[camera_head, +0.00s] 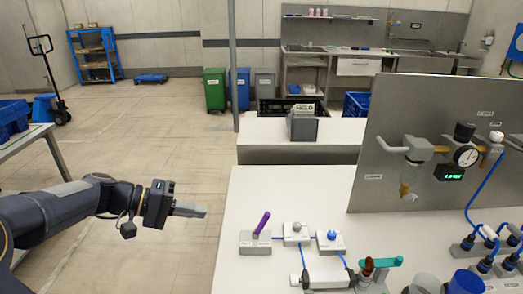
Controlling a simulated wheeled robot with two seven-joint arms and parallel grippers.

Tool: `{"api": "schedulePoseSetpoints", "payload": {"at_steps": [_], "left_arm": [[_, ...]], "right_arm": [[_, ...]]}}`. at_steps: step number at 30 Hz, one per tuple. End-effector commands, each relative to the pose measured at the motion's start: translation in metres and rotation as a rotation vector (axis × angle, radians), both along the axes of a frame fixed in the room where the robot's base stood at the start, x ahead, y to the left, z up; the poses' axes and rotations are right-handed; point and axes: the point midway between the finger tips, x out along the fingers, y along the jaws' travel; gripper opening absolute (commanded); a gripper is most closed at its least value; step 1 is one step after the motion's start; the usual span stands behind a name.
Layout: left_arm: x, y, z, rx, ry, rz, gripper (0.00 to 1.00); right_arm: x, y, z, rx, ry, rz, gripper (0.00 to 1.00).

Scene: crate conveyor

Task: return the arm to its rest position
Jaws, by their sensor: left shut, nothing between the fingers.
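My left arm (55,213) comes in from the left edge of the head view, roughly level. My left gripper (190,210) points right, with its fingers shut and nothing between them. It is over the floor side, just left of the white table's (245,190) left edge, and looks apart from everything on the table. My right gripper is not in view.
On the table are a grey block with a purple handle (262,223), small blocks with blue tubing, and a grey cylinder (328,279). A metal panel (376,150) with a gauge stands at right. Green (214,90) and blue bins stand behind.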

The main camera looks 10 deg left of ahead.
Motion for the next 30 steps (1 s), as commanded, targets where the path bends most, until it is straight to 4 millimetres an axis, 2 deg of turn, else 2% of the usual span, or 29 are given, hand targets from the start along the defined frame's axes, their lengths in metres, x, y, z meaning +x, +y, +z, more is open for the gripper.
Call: {"api": "schedulePoseSetpoints", "payload": {"at_steps": [2,5,8,9,12,15,18,22,30], "left_arm": [[-0.004,-0.004,0.002,0.014,0.004,-0.006,0.0],[-0.024,-0.021,0.009,0.081,0.025,-0.029,0.0],[-0.063,-0.046,0.014,0.213,0.055,-0.056,0.0],[-0.082,-0.054,0.013,0.279,0.065,-0.063,0.0],[-0.128,-0.069,0.006,0.444,0.061,-0.064,0.0],[-0.164,-0.074,-0.005,0.584,0.027,-0.046,0.0],[-0.187,-0.074,-0.016,0.685,-0.02,-0.021,0.0],[-0.202,-0.072,-0.027,0.759,-0.067,0.002,0.0],[-0.206,-0.071,-0.032,0.784,-0.081,0.012,0.0]], "right_arm": [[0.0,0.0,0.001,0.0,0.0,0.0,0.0],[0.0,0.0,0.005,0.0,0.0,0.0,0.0],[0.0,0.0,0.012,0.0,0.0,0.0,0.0],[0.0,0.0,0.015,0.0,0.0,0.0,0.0],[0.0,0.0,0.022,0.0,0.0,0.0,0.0],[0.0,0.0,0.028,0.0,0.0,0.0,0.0],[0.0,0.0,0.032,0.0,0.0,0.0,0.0],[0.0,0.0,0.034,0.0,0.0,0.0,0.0],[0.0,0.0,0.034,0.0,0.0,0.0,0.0]]}}
